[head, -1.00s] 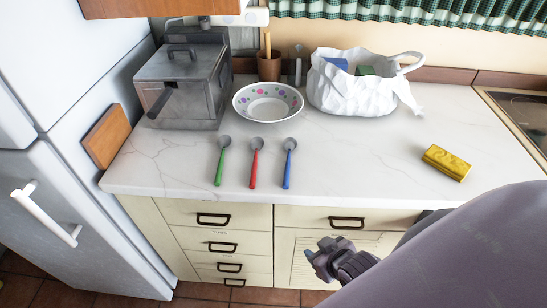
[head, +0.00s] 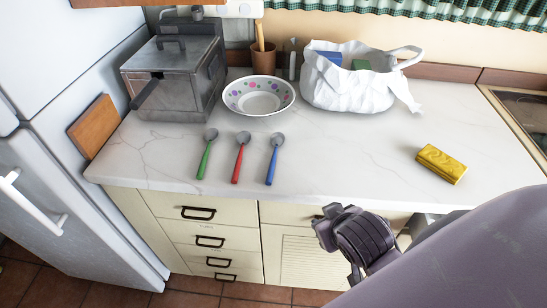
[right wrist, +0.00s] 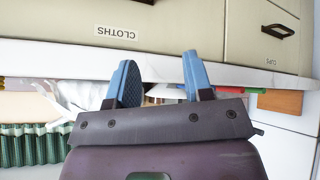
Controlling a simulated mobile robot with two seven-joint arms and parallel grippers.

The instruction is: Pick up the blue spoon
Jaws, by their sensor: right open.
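The blue spoon (head: 273,162) lies on the white countertop, bowl end away from me and handle toward the front edge. It is the rightmost of three spoons, with the red spoon (head: 239,160) and green spoon (head: 206,157) to its left. My right gripper (head: 322,225) is in front of the counter's front edge, to the right of the blue spoon and apart from it. In the right wrist view its two blue fingers (right wrist: 160,68) are spread with nothing held between them. I cannot make out the blue spoon there. My left gripper is out of view.
A dotted bowl (head: 259,108) stands behind the spoons, with a metal appliance (head: 172,85) to its left and a white bag (head: 345,92) to its right. A yellow block (head: 441,164) lies at the right. The countertop (head: 340,150) is clear between it and the blue spoon.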

